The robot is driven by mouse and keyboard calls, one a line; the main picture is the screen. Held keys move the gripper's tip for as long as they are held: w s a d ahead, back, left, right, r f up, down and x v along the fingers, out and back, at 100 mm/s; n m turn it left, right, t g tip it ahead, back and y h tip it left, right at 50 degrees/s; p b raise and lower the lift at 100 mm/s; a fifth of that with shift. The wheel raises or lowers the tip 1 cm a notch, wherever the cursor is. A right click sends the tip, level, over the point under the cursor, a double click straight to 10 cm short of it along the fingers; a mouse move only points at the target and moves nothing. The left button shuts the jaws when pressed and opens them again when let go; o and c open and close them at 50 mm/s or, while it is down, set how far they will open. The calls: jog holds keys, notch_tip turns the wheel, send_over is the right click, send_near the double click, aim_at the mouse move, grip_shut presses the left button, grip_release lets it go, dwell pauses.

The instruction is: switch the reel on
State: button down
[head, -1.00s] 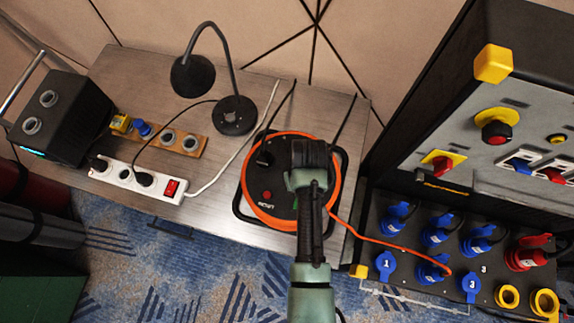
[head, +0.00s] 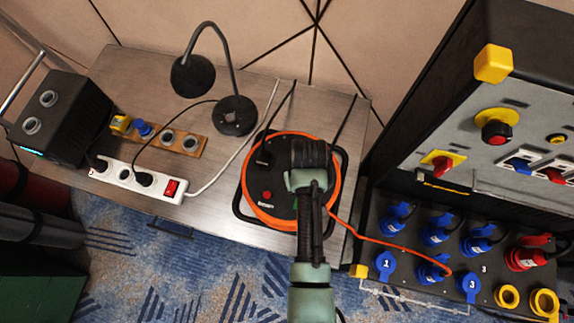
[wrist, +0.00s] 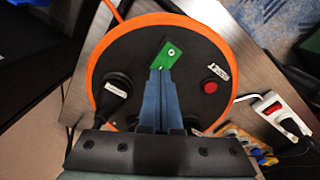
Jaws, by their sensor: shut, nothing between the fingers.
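The cable reel (head: 262,208) lies flat on the metal-topped table, with an orange cable around its rim and a black face. In the wrist view the reel's face (wrist: 200,60) shows a green switch (wrist: 172,52), a red button (wrist: 210,87) and a black plug (wrist: 115,90) in a socket. My gripper (wrist: 162,75) is shut and empty. Its fingertips are at the lower edge of the green switch; I cannot tell whether they touch it. In the head view my gripper (head: 308,190) is above the right part of the reel and hides much of it.
A white power strip (head: 135,182) with a red switch and a black desk lamp (head: 235,115) stand left of the reel. A panel with blue and red connectors (head: 435,240) is at the right. An orange cable (head: 375,240) runs from the reel to it.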

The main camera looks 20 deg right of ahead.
jog(key=shift+f+b, duration=0.65)
jog(key=shift+f, duration=0.3)
dwell(0.5)
jog(key=shift+r, duration=0.1)
notch_tip(320, 180, up, 7)
jog(key=p, duration=0.7)
dwell(0.5)
